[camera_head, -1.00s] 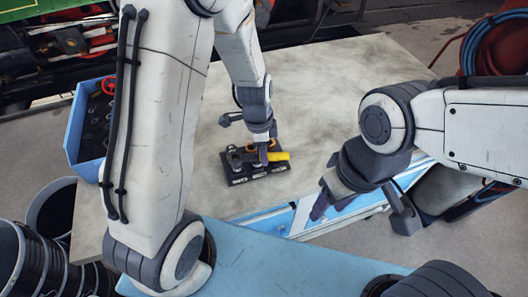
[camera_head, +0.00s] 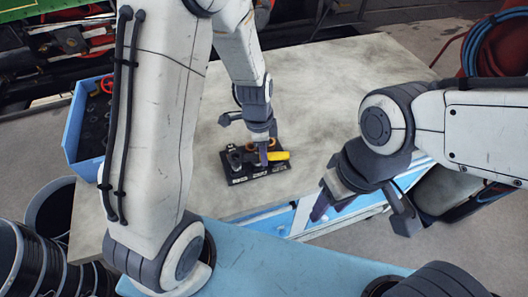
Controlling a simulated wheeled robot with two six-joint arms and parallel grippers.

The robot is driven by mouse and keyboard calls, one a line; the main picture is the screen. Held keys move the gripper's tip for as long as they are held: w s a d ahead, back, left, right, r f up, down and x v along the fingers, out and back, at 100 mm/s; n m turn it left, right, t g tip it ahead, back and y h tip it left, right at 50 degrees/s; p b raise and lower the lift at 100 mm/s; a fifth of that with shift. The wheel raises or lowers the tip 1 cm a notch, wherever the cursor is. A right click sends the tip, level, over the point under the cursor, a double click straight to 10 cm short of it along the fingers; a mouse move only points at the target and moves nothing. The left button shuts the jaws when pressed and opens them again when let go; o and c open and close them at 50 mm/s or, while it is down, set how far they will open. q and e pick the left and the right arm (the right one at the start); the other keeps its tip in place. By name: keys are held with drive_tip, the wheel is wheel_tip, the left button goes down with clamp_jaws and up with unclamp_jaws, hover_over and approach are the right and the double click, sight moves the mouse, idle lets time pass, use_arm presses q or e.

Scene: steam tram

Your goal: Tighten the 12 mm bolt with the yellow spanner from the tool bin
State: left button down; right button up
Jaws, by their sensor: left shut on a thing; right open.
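A black block with bolts (camera_head: 239,178) and white labels along its front lies on the grey bench top. My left gripper (camera_head: 263,157) points down over the block's right part and is shut on the yellow spanner (camera_head: 279,156), whose yellow end sticks out to the right. Copper-coloured rings show beside the gripper; the spanner's jaw and the bolt under it are hidden. The blue tool bin (camera_head: 72,133) stands at the bench's left end with dark parts and a red ring inside. My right gripper (camera_head: 325,205) is open and empty by the bench's front edge.
The bench top (camera_head: 330,90) is clear behind and to the right of the block. Light-blue drawers (camera_head: 280,221) show under its front edge. Black buckets (camera_head: 50,210) stand at the lower left. A red reel with blue hose (camera_head: 500,45) is at the upper right.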

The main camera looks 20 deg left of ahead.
use_arm(q)
drive_tip(key=shift+s+f+b, duration=0.15)
drive_tip(key=shift+f+b, duration=0.45)
drive_tip(key=shift+f, duration=0.05)
drive_tip(key=shift+f+b, duration=0.3)
drive_tip(key=shift+f, duration=0.15)
idle(0.3)
drive_tip(key=shift+r+p, duration=0.35)
drive_tip(key=shift+r, duration=0.3)
idle(0.4)
drive_tip(key=shift+r, duration=0.2)
drive_tip(key=shift+r+p, duration=1.1)
drive_tip(key=shift+r, duration=0.25)
drive_tip(key=shift+w, duration=0.2)
